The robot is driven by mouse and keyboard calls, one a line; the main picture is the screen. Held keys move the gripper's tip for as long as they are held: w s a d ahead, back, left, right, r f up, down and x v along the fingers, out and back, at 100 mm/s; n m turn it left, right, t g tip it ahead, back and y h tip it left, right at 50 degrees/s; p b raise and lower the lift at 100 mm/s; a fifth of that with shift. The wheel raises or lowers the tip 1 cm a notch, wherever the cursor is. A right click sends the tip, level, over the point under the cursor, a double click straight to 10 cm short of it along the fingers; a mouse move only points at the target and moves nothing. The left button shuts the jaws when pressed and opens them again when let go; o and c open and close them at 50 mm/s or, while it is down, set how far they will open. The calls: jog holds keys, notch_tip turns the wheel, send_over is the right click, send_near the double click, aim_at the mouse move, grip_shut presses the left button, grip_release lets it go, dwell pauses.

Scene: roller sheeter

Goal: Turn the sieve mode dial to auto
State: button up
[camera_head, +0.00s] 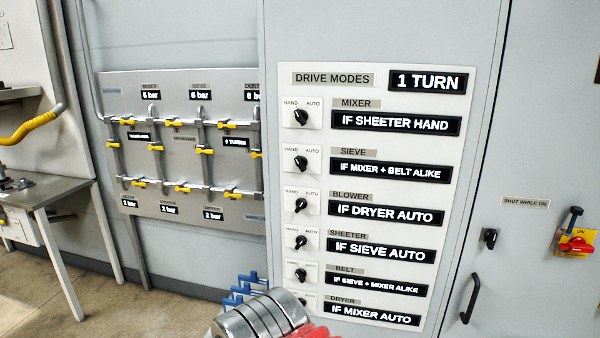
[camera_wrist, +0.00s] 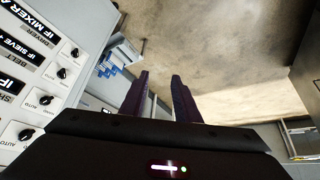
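The sieve mode dial (camera_head: 302,163) is a black knob on a white plate marked HAND and AUTO. It is second from the top on the drive modes panel (camera_head: 373,185). Which mark its pointer faces is too small to tell surely. The label beside it reads "IF MIXER + BELT ALIKE". My gripper (camera_wrist: 160,80) shows in the wrist view with its two dark fingers apart and nothing between them. It points past the panel toward the floor and touches no dial. The sieve dial is not identifiable in the wrist view.
The mixer dial (camera_head: 302,117) is above and the blower dial (camera_head: 301,205) below. My arm partly covers the dryer dial at the bottom. A pipe board with yellow valves (camera_head: 185,150) hangs left. A red-yellow switch (camera_head: 576,243) and black handle (camera_head: 470,298) are right. Blue items (camera_head: 245,290) stand low.

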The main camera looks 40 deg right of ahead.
jog(key=w+d+r+t+h, duration=0.1)
jog(key=w+d+r+t, duration=0.2)
jog(key=w, duration=0.5)
jog(key=w+d+r+t+h, duration=0.1)
jog(key=w+d+r+t, duration=0.15)
jog(key=w+d, duration=0.45)
jog(key=w+d+r+m+t+h, duration=0.1)
jog(key=d+r+t+h, duration=0.1)
jog(key=d+h, duration=0.4)
jog(key=w+d+r+m+t+h, duration=0.1)
jog(key=d+r+h, duration=0.4)
jog(key=d, duration=0.8)
jog(key=shift+w+d+r+t+h, duration=0.2)
jog(key=shift+w+t+h, duration=0.25)
jog(key=shift+t+h, duration=0.35)
jog(key=shift+r, duration=0.1)
